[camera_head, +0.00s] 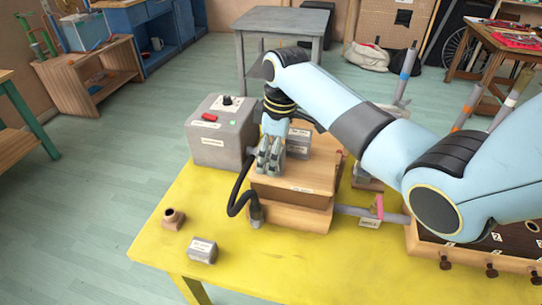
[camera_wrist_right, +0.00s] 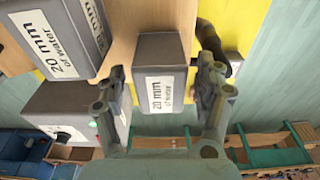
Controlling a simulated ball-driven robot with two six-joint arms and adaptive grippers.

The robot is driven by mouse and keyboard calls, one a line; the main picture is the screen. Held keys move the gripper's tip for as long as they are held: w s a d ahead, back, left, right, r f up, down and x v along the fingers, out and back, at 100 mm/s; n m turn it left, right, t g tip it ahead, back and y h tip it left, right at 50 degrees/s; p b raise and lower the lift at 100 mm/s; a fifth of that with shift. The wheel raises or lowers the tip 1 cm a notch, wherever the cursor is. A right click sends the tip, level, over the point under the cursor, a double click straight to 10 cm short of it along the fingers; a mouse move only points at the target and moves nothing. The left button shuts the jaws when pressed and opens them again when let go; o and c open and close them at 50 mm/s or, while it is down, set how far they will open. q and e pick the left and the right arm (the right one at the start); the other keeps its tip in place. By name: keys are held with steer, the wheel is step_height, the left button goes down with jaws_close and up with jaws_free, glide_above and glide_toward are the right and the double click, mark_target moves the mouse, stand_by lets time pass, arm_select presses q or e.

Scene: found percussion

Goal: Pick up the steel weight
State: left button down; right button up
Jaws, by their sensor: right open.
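The likely steel weight is a grey block (camera_wrist_right: 172,55) labelled "20 mm of water" in the right wrist view. It stands on a wooden surface, between the two open fingers of my right gripper (camera_wrist_right: 165,78), with gaps on both sides. In the head view my right gripper (camera_head: 269,160) is above the wooden box (camera_head: 290,190) and points down, hiding that block. A second, similar labelled block (camera_wrist_right: 85,63) stands close by, at the upper left of the wrist view. In the head view a grey labelled block (camera_head: 298,146) shows just right of the gripper. My left gripper is not visible.
A grey control box (camera_head: 220,154) with a red switch stands left of the wooden box. A black hose (camera_head: 238,188) loops down its near side. On the yellow table (camera_head: 150,245) are another labelled grey block (camera_head: 202,252) and a small wooden piece (camera_head: 172,220). A wooden case (camera_head: 450,252) stands right.

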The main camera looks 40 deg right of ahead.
steer(key=shift+a+f, duration=0.1)
steer(key=shift+f, duration=0.45)
steer(key=shift+w, duration=0.1)
jaws_close()
